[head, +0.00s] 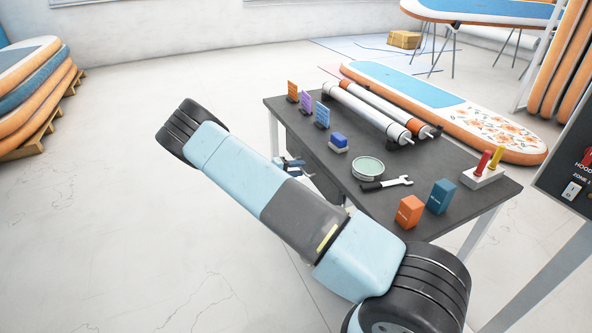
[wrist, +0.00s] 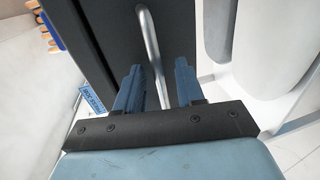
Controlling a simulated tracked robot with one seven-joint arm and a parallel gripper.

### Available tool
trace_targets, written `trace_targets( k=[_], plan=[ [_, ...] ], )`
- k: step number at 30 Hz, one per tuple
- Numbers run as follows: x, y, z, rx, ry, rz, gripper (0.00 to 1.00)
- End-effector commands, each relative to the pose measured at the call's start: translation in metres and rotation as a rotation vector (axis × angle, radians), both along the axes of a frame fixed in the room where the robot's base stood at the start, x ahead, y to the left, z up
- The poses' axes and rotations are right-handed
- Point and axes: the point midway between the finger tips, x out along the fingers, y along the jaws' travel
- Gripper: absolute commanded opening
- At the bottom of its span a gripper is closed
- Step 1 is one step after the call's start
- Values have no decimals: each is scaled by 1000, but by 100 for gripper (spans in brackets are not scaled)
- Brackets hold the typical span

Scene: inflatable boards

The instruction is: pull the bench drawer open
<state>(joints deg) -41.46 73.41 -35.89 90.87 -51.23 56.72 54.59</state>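The dark bench (head: 335,160) stands right of my arm in the head view. The bench drawer's dark front (wrist: 95,35) fills the upper left of the wrist view. Its silver bar handle (wrist: 150,40) runs down between my gripper's two blue fingers. My gripper (wrist: 157,78) is open around the handle, with a gap showing beside the bar; I cannot tell whether either finger touches it. In the head view my gripper (head: 292,163) is at the bench's near side, below the top. My arm hides much of the drawer there, and I cannot tell how far it stands out.
A control panel (head: 570,170) stands at the right.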

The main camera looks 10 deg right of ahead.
Motion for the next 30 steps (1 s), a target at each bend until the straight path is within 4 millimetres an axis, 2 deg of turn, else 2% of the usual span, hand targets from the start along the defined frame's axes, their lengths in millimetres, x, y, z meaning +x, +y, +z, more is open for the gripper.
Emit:
trace_targets(
  k=[5, 16, 29, 30],
  plan=[
    [0, 0, 0, 0, 0, 0, 36],
    [0, 1, 0, 1, 0, 1, 1],
    [0, 1, -1, 2, 1, 1, 0],
    [0, 7, -1, 3, 1, 3, 0]
  ],
)
